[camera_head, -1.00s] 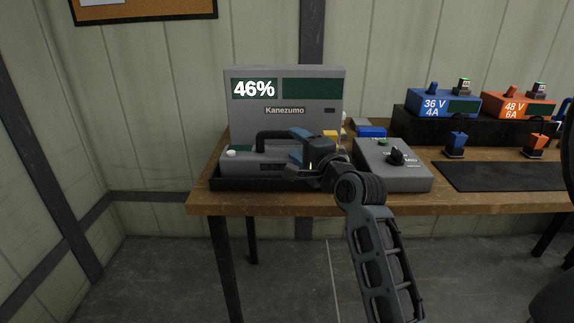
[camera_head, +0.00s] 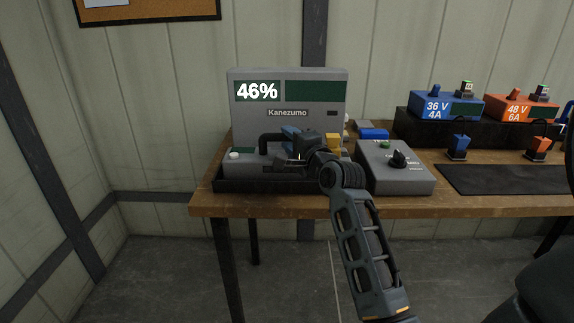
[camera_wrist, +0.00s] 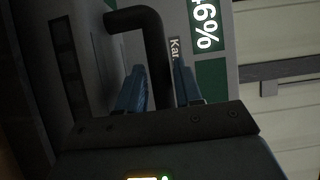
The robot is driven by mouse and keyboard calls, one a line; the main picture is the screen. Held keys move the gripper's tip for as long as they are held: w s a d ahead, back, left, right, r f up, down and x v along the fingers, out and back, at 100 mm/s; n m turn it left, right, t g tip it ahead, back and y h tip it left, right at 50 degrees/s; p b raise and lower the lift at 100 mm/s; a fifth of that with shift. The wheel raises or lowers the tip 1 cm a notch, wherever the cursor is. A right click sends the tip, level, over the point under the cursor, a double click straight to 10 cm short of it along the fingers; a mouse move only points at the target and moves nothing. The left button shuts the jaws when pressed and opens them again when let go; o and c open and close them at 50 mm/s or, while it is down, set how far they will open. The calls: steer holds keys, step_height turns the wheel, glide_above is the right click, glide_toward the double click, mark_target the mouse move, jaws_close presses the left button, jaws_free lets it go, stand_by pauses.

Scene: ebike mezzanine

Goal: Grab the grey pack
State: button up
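The grey pack (camera_head: 241,169) sits in a shallow black tray (camera_head: 250,187) at the table's left end, in front of the grey Kanezumo unit (camera_head: 310,125). Its black handle (camera_head: 270,138) stands up on top; my arm hides the pack's right part in the head view. My gripper (camera_head: 290,147) is at the handle. In the wrist view, the bent black handle (camera_wrist: 154,70) lies between the two blue fingers of my gripper (camera_wrist: 159,70). The fingers are apart, with a narrow gap beside the handle; no firm contact shows. The grey body of the pack (camera_wrist: 95,50) is at left.
A grey box with a black knob (camera_head: 398,165) stands close right of the tray. Blue (camera_head: 445,105) and orange (camera_head: 520,107) chargers stand further right on a black riser, behind a dark mat (camera_head: 500,179). The wall is close behind the table.

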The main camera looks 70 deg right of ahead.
jaws_close()
stand_by(0.9)
steer(key=shift+r, duration=0.35)
